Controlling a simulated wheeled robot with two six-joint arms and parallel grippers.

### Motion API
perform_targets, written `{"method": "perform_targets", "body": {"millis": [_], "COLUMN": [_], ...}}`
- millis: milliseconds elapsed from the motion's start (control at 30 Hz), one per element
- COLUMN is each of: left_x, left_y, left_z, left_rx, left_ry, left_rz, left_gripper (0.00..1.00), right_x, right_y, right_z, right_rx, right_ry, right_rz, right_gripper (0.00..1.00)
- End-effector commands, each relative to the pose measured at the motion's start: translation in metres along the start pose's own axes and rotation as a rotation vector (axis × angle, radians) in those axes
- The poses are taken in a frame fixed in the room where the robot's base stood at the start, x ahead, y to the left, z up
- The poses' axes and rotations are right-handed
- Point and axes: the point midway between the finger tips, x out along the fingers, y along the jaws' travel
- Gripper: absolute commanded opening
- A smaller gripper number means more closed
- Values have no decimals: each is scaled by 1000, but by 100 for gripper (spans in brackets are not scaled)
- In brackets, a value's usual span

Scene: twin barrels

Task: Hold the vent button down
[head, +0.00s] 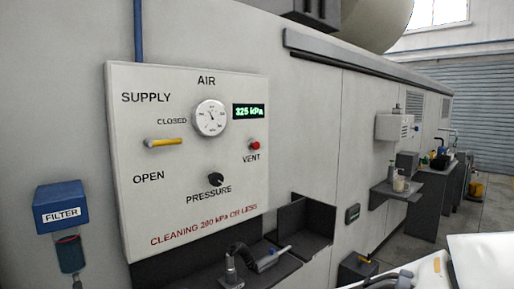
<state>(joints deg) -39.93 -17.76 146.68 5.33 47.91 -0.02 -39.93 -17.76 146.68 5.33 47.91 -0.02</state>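The red vent button (255,145) is on the right side of the white air panel (125,100), above the word VENT. Nothing touches or covers it. A green digital display (249,112) above it reads about 325 kPa. A round dial gauge (210,118) is left of the display. The yellow supply lever (165,142) lies roughly level, between the words CLOSED and OPEN. A black pressure knob (215,179) is below the gauge. Red text at the panel's bottom reads CLEANING 200 kPa OR LESS. Neither of my grippers can be made out.
A blue filter unit (61,207) hangs left of the panel. A dark shelf (180,272) under the panel holds a black hose-like tool (268,260). A small shelf (397,192) with cups juts out farther right. The space before the panel is clear.

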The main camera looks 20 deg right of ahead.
Motion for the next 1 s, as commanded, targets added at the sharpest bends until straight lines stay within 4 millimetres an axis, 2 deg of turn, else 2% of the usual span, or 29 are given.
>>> {"method": "perform_targets", "body": {"millis": [33, 100, 133, 1000], "left_x": [0, 0, 0, 0], "left_y": [0, 0, 0, 0], "left_z": [0, 0, 0, 0], "left_rx": [0, 0, 0, 0], "left_ry": [0, 0, 0, 0], "left_rz": [0, 0, 0, 0], "left_gripper": [0, 0, 0, 0], "right_x": [0, 0, 0, 0], "right_y": [0, 0, 0, 0], "right_z": [0, 0, 0, 0], "right_rx": [0, 0, 0, 0], "right_ry": [0, 0, 0, 0], "right_rz": [0, 0, 0, 0], "right_gripper": [31, 4, 0, 0]}}
